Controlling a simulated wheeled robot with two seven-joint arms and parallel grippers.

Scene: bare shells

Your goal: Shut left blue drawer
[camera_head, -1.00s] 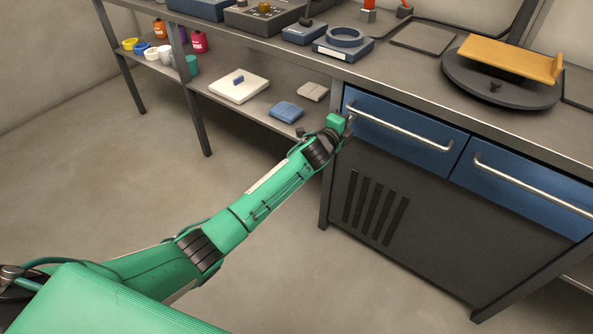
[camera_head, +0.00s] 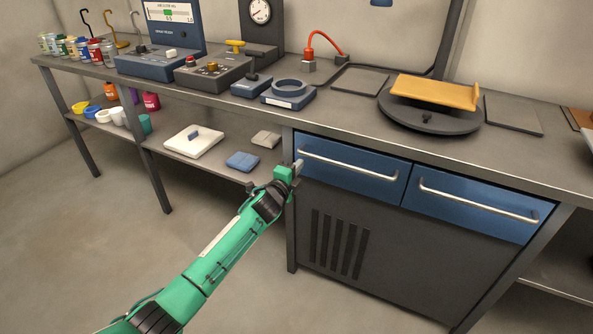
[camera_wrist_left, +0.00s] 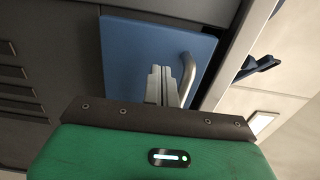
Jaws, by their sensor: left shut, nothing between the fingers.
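The left blue drawer (camera_head: 350,178) is under the worktop, with a long silver bar handle (camera_head: 352,166). Its front looks about level with the right drawer's front, with no clear gap showing. My left gripper (camera_head: 298,166) is at the left end of this drawer, near the handle's left end. In the left wrist view the shut, empty fingers (camera_wrist_left: 159,84) point at the blue drawer front (camera_wrist_left: 140,48), beside the handle (camera_wrist_left: 188,76). I cannot tell whether the fingertips touch the front. My right gripper is out of view.
The right blue drawer (camera_head: 470,205) sits beside it, above a dark vented panel (camera_head: 340,245). An open lower shelf to the left holds a white tray (camera_head: 193,141) and blue block (camera_head: 242,161). The worktop above carries a ring device (camera_head: 288,92) and a turntable (camera_head: 430,118).

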